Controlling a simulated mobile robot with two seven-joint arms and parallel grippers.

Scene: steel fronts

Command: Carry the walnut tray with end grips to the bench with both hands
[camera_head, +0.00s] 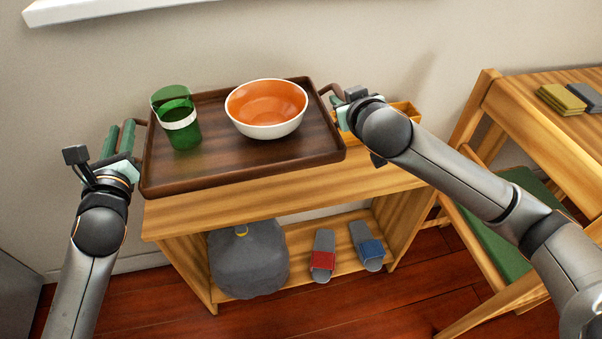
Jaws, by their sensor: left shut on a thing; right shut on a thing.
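The dark walnut tray (235,165) is at the wooden bench (290,190), over its top and reaching past its left end. I cannot tell whether it rests on the top or is just above it. On the tray stand a green glass (180,135) with a white band and an orange bowl (268,121) with a white outside. My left gripper (128,140) is shut on the tray's left end grip. My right gripper (338,98) is shut on the right end grip, partly hidden by my wrist.
A yellow wooden box (406,110) is on the bench top behind my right wrist. A grey sack (248,262) and a pair of slippers (323,255) are on the lower shelf. A wooden table (530,105) with folded cloths and a green-seated chair (515,225) stand at the right.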

